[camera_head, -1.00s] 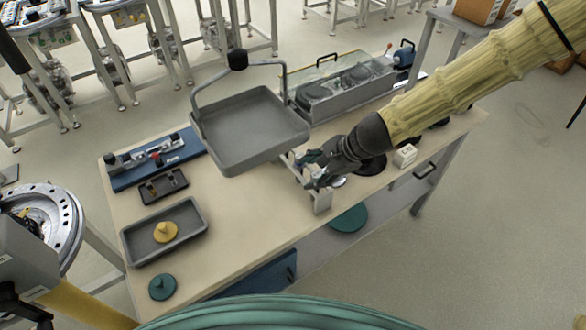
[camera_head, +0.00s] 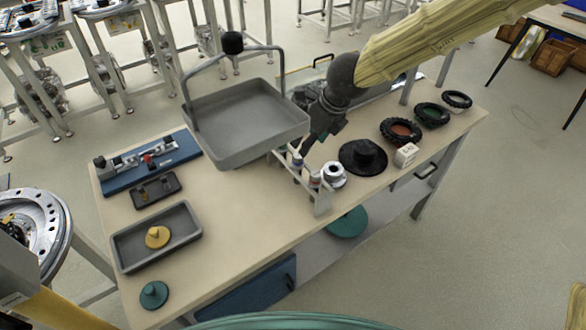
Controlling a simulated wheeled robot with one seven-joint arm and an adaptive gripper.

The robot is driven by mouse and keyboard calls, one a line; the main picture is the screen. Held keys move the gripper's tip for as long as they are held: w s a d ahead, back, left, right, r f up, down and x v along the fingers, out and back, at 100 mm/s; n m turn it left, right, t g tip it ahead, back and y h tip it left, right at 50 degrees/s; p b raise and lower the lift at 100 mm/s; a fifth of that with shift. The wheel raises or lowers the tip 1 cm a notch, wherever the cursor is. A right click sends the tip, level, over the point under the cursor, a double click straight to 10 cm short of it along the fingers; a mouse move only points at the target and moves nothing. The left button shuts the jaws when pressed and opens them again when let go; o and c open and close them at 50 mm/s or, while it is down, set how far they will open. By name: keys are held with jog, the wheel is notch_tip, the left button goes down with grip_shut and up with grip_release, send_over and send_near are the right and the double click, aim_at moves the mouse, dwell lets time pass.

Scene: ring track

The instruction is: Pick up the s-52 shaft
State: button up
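No s-52 label is readable, so I cannot tell for certain which part is the s-52 shaft. Small upright cylindrical parts (camera_head: 315,180) stand in a light metal rack (camera_head: 321,206) at the table's middle. My gripper (camera_head: 304,153) points down just above the back end of this rack, close to the parts. Its fingers are small and dark, partly overlapping, and their gap is unclear. Whether anything is between them cannot be made out.
A grey handled tray (camera_head: 240,125) stands close left of my gripper. Right of the rack are a white-and-dark ring (camera_head: 334,174), a black hat-shaped disc (camera_head: 363,157), a white block (camera_head: 405,155) and dark rings (camera_head: 401,131). A grey bin (camera_head: 196,238) holds a yellow disc (camera_head: 157,237).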

aim_at(298, 155)
jog(key=shift+w+p+x, duration=0.1)
jog(key=shift+p+x, duration=0.2)
jog(key=shift+x, duration=2.25)
jog(key=shift+w+p+x, duration=0.15)
jog(key=shift+p+x, duration=0.1)
jog(key=shift+x, duration=2.3)
jog(key=shift+r, duration=0.1)
grip_shut()
